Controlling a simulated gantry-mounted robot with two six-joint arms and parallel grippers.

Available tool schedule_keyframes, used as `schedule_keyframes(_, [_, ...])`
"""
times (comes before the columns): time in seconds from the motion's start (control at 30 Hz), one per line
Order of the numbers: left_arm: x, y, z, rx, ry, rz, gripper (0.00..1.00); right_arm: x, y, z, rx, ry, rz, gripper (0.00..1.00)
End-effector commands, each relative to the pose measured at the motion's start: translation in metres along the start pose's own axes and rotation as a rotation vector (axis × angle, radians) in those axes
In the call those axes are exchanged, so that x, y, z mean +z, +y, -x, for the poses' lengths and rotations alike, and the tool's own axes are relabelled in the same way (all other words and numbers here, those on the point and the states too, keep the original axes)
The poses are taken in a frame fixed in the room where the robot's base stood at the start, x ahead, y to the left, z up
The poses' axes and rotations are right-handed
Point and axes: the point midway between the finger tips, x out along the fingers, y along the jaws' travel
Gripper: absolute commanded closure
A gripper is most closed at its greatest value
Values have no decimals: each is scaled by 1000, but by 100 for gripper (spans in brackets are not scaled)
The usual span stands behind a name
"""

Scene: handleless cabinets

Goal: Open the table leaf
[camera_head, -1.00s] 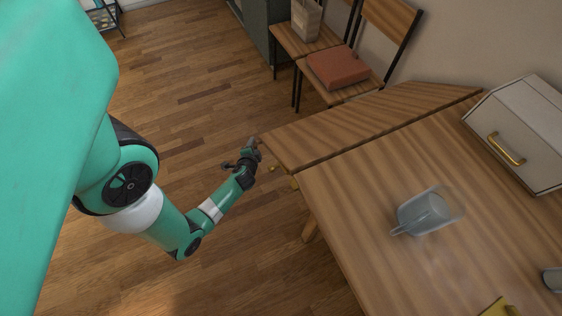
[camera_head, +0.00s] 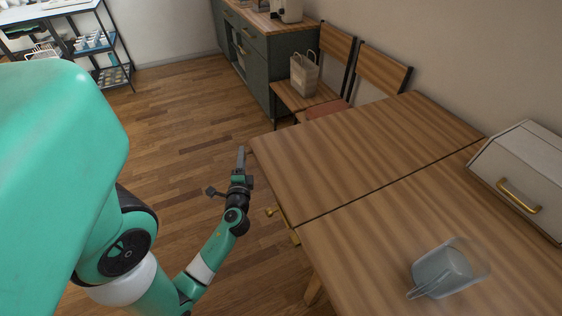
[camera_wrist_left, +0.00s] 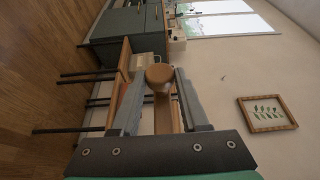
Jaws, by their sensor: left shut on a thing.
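The wooden table leaf (camera_head: 350,150) extends from the far side of the wooden table (camera_head: 380,230) and looks about level with it, with a thin seam between them. My left gripper (camera_head: 242,152) is at the leaf's outer left corner. In the left wrist view its two fingers stand on either side of a round wooden knob (camera_wrist_left: 160,74), and it is shut on this knob. The leaf's underside and the exact finger contact are hidden in the head view. My right gripper is not in view.
A clear pitcher (camera_head: 445,268) and a white box with a gold handle (camera_head: 525,170) stand on the table. Wooden chairs (camera_head: 380,70), one bearing a paper bag (camera_head: 304,76), are beyond the leaf. The leaf's top is bare. Open floor (camera_head: 170,140) lies left.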

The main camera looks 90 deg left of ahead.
Motion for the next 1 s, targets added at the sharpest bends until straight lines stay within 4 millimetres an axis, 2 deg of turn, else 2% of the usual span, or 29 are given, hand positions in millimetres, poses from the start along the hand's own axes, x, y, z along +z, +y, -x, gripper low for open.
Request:
schedule_keyframes(0.1, [0,-7,0,-17,1,-6,100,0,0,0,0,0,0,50])
schedule_keyframes(0.4, [-1,-10,-1,-23,1,-6,100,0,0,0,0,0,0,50])
schedule_keyframes(0.43, [-1,-10,-1,-23,2,-6,52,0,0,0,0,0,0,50])
schedule_keyframes(0.57, [-1,-9,-1,-21,2,-5,29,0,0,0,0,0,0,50])
schedule_keyframes(0.87, [-1,-6,1,-15,1,-5,27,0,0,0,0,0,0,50])
schedule_keyframes(1.0, [-1,-4,8,-13,3,-5,27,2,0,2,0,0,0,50])
